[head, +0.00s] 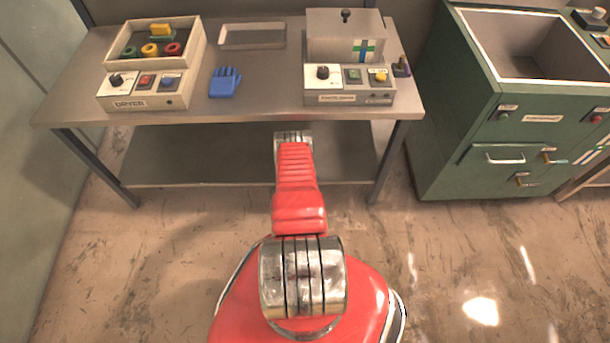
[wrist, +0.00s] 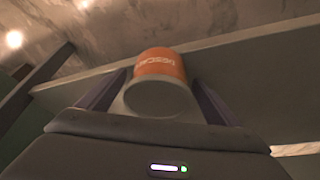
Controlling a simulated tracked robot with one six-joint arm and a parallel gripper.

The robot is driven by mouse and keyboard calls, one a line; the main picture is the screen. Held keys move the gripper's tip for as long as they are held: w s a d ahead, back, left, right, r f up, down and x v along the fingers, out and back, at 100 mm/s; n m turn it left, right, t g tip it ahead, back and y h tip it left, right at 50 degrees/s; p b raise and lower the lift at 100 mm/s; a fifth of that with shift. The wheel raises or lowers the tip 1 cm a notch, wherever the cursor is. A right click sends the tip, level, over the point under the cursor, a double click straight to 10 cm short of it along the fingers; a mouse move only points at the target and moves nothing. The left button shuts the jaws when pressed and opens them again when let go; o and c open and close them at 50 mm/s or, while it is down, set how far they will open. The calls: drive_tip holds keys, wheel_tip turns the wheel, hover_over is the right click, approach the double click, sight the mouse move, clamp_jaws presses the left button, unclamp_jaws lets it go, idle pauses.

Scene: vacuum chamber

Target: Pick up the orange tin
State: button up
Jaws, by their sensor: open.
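The orange tin (wrist: 162,64) shows in the wrist view, with pale lettering on its orange side and a pale round end facing the camera. My gripper (wrist: 158,82) is open, with one dark finger on each side of the tin. I cannot tell whether either finger touches it. In the head view the tin is not visible, and my red arm reaches toward the table's lower shelf (head: 235,150), hiding my gripper.
The steel table (head: 265,85) holds a dryer box (head: 150,85), a blue glove (head: 225,82), a shallow tray (head: 252,36) and a second control box (head: 350,84). A green cabinet with a basin (head: 510,130) stands at the right. Open floor lies around my base.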

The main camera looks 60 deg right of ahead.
drive_tip(key=shift+c, duration=0.5)
drive_tip(key=c, duration=0.9)
drive_tip(key=shift+r, duration=0.2)
drive_tip(key=shift+r, duration=4.8)
